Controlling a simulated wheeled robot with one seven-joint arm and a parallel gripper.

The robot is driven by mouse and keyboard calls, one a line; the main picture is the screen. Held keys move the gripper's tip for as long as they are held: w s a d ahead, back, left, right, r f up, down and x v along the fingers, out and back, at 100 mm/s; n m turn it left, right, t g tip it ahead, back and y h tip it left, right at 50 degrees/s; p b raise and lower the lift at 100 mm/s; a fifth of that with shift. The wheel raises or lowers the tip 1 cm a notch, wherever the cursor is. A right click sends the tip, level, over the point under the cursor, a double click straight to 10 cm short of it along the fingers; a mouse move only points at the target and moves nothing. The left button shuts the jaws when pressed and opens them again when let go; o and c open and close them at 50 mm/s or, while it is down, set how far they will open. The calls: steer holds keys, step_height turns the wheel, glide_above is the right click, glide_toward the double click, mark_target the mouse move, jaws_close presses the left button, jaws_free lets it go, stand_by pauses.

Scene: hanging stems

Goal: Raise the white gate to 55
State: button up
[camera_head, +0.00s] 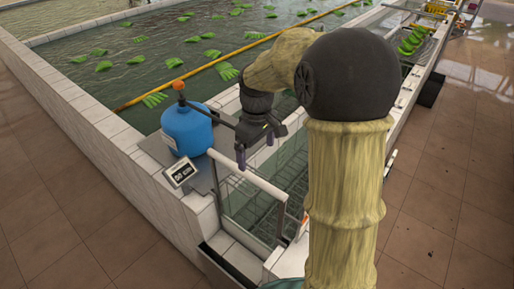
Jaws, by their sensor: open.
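The white gate (248,174) stands across the end of a narrow channel, with a pale top bar and a see-through panel below it. My gripper (255,152) is just above and behind the gate's top bar, pointing down, with its two dark purple fingers apart and nothing visible between them. I cannot tell whether the near finger touches the bar. A small tilted display (180,174) stands on the ledge left of the gate; its reading is too small to be sure of. My arm hides part of the channel's right side.
A blue tank (187,130) with an orange knob stands close left of my gripper. A large water basin (130,65) with floating green leaves lies behind, crossed by a yellow pipe (222,69). A tray of green produce (411,42) is at the far right. Tiled floor is clear at left.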

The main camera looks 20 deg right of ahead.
mark_target(256, 178)
step_height(256, 178, down, 13)
steer(key=b, duration=1)
steer(key=shift+w+a+r, duration=0.1)
steer(key=shift+w+r, duration=0.05)
steer(key=shift+r, duration=0.05)
steer(key=shift+d+f, duration=0.2)
steer(key=shift+f, duration=0.05)
steer(key=shift+a, duration=0.2)
steer(key=c, duration=0.4)
steer(key=shift+d, duration=0.1)
jaws_close()
